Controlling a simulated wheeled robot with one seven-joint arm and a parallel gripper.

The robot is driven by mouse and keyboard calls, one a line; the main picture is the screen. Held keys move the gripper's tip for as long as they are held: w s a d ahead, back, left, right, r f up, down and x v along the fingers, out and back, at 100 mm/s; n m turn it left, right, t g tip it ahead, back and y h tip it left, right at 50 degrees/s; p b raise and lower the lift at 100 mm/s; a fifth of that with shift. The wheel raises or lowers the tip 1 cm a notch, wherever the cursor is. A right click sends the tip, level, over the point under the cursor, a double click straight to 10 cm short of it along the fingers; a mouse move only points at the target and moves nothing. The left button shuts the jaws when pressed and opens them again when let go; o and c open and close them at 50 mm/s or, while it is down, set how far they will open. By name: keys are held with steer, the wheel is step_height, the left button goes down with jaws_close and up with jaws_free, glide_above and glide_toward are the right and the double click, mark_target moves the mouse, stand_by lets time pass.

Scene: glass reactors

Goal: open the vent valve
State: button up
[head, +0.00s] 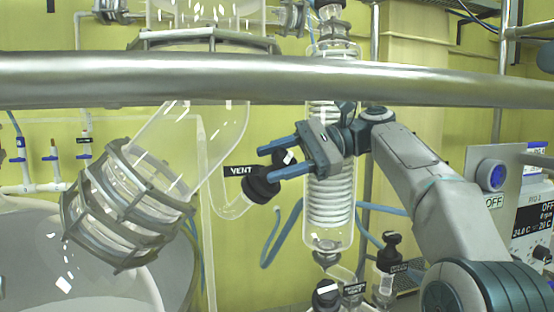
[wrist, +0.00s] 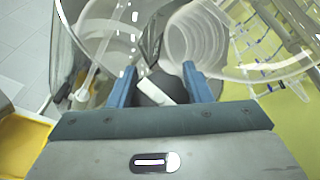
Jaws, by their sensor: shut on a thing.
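The vent valve's black knob (head: 260,184) sits at the end of a short glass side arm, beside a black VENT label (head: 240,170). My gripper (head: 267,165) reaches it from the right, with its two blue fingers around the knob. In the wrist view my gripper (wrist: 160,72) has a finger on each side of the dark knob (wrist: 152,92), which carries a white mark (wrist: 160,94). The fingers partly hide the knob, and I cannot tell how far it is turned.
A metal rail (head: 200,80) crosses the head view in front. A coiled glass condenser (head: 330,200) stands behind my gripper. A clamped glass joint (head: 125,205) is at left. Other black-capped valves (head: 390,255) are low at right, near a control box (head: 535,215).

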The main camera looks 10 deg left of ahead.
steer(key=shift+n+h, duration=0.4)
steer(key=shift+n, duration=0.2)
steer(key=o, duration=1)
steer(key=shift+m, duration=0.3)
